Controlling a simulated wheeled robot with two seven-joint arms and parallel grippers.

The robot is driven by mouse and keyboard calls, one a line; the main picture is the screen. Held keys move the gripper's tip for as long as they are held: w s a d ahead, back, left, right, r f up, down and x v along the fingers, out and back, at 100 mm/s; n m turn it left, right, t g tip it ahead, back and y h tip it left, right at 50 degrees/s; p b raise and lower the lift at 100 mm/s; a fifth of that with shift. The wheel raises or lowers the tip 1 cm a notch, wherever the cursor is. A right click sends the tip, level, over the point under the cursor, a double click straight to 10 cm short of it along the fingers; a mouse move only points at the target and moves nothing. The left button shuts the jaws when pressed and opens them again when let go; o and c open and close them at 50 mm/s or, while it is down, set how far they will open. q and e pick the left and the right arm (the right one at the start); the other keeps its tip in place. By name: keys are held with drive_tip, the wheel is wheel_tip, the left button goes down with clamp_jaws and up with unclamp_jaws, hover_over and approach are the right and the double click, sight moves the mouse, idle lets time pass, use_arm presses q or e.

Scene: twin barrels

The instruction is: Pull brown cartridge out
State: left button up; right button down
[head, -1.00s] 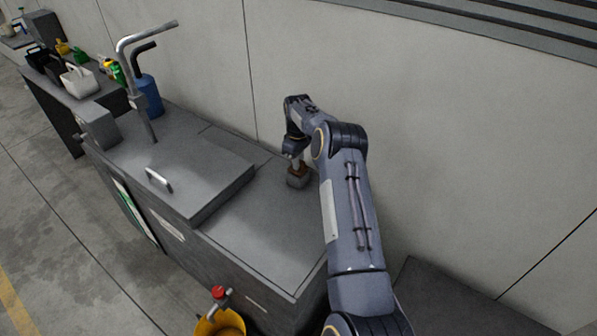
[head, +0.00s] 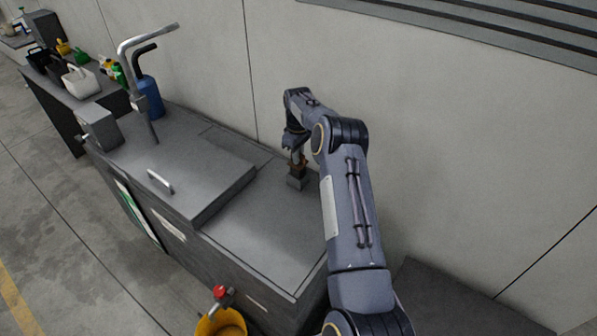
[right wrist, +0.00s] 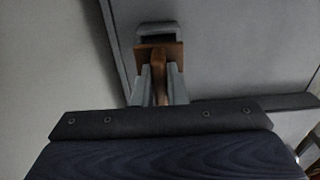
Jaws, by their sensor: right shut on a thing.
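The brown cartridge (head: 298,164) is at the back right of the grey cabinet top, just above a small grey square socket (head: 297,182). My right gripper (head: 297,156) comes down on it from above and is shut on its upright tab. In the right wrist view the brown cartridge (right wrist: 162,60) shows a flat plate and a tab between the two grey fingers (right wrist: 160,88). The grey socket (right wrist: 157,31) shows beyond the plate. Whether the cartridge's lower end is still inside the socket is hidden. My left gripper is not in view.
A raised grey lid (head: 195,180) with a handle lies left of the socket. A bent metal pipe (head: 140,85) and a blue bottle (head: 148,95) stand farther left. A wall (head: 430,130) runs close behind. A yellow bucket (head: 221,323) stands in front.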

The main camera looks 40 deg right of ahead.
drive_tip(key=shift+r+p, duration=2.1)
drive_tip(key=shift+r, duration=1.25)
